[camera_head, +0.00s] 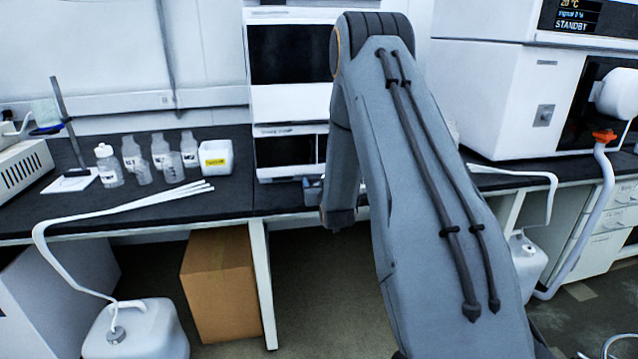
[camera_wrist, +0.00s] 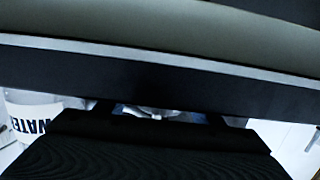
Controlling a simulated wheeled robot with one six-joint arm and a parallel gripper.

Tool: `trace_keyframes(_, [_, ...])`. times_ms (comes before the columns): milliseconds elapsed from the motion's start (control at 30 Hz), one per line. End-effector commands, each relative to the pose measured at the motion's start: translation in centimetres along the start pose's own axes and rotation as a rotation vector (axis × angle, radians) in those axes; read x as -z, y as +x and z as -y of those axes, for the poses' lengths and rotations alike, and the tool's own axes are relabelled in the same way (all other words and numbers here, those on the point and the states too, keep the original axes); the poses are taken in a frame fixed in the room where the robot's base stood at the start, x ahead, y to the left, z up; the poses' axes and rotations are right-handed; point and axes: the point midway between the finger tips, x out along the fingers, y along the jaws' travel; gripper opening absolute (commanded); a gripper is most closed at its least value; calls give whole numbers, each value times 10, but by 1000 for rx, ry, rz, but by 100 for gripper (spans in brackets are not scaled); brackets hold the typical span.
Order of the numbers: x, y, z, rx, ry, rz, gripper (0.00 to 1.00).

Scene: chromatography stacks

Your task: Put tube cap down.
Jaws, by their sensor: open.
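I cannot make out the tube cap for certain in either view. In the wrist view my gripper (camera_wrist: 165,116) shows as a dark ribbed body with two dark fingers set apart, so it is open. A small pale, shiny thing (camera_wrist: 155,112) shows between the fingers, mostly hidden by the gripper body; I cannot tell what it is or whether it touches a finger. In the head view my own arm hides the gripper, near the bench's front edge. A small grey-blue holder (camera_head: 312,190) stands on the bench just left of the arm.
A bottle labelled WATER (camera_wrist: 32,112) is left of the gripper in the wrist view. The black bench (camera_head: 262,202) carries the white instrument stack (camera_head: 287,102), several clear bottles, a white box with yellow label (camera_head: 216,158) and white tubes (camera_head: 150,203). A dark bar crosses the wrist view.

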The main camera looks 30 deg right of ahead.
Motion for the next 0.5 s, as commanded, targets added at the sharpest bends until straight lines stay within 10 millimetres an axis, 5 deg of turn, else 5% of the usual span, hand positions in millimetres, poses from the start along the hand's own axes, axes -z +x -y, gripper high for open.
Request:
trace_keyframes(267, [3, -10, 0, 0, 0, 0, 61])
trace_keyframes(500, [3, -56, 0, 1, 0, 1, 61])
